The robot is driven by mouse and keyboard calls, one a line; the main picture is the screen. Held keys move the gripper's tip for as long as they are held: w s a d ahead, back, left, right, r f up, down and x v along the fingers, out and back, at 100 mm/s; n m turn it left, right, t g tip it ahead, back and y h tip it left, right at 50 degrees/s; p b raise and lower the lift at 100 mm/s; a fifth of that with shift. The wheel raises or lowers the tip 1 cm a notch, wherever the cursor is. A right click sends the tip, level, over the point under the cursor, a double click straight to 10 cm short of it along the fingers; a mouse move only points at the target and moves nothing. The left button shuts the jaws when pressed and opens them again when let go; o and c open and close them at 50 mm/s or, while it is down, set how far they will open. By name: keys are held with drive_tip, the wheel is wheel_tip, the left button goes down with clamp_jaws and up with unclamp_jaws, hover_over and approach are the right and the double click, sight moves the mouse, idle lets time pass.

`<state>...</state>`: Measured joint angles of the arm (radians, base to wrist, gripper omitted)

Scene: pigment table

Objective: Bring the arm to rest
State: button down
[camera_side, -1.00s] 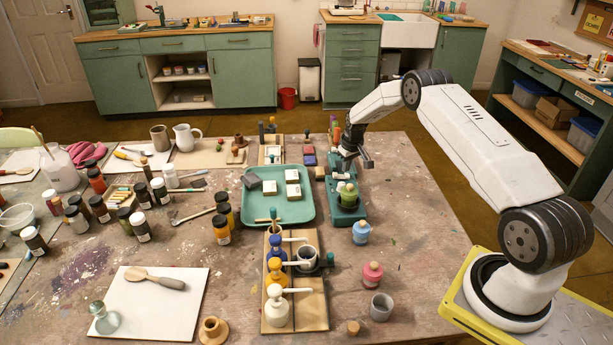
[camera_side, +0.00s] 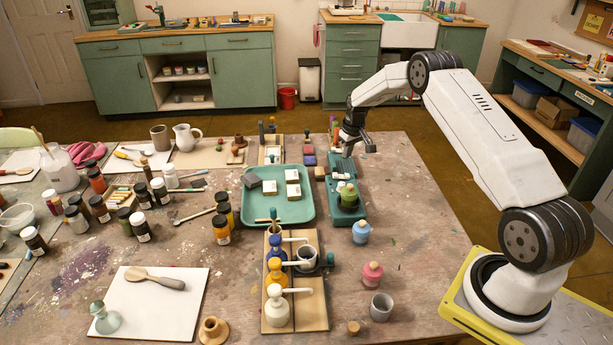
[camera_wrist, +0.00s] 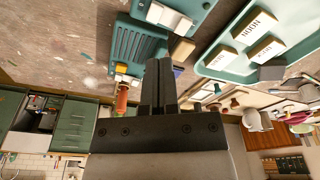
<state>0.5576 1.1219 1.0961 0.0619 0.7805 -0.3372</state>
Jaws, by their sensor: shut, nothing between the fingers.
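My gripper (camera_side: 347,151) is shut and empty. It hangs above the far end of a teal bench device (camera_side: 360,213), which holds a green jar near its front. In the wrist view my gripper's two fingers (camera_wrist: 158,64) lie together in the middle, with nothing between them. The teal device (camera_wrist: 138,42) shows just beyond the fingertips, with white blocks (camera_wrist: 168,17) on it. My gripper looks clear of the device, though the exact height is hard to tell.
A teal tray (camera_side: 290,210) with white blocks and a grey block lies left of my gripper. A wooden board (camera_side: 312,305) with pump bottles stands in front. Blue (camera_side: 361,232) and pink (camera_side: 372,274) jars stand nearby. The table's right part is mostly bare.

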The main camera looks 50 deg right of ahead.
drive_tip(key=shift+a+r, duration=0.1)
idle(0.3)
drive_tip(key=s+a+r+n, duration=0.1)
drive_tip(key=s+a+r, duration=0.3)
drive_tip(key=a, duration=0.6)
drive_tip(key=s+a+r+n, duration=0.1)
drive_tip(key=s+a+r, duration=0.1)
drive_tip(key=a+r, duration=0.55)
drive_tip(key=s+a+n, duration=0.1)
drive_tip(key=s+a, duration=1.3)
drive_tip(key=s, duration=0.4)
drive_tip(key=shift+s+r+t, duration=0.15)
drive_tip(key=shift+s+t, duration=0.05)
drive_tip(key=shift+t, duration=0.2)
drive_tip(key=shift+a, duration=0.1)
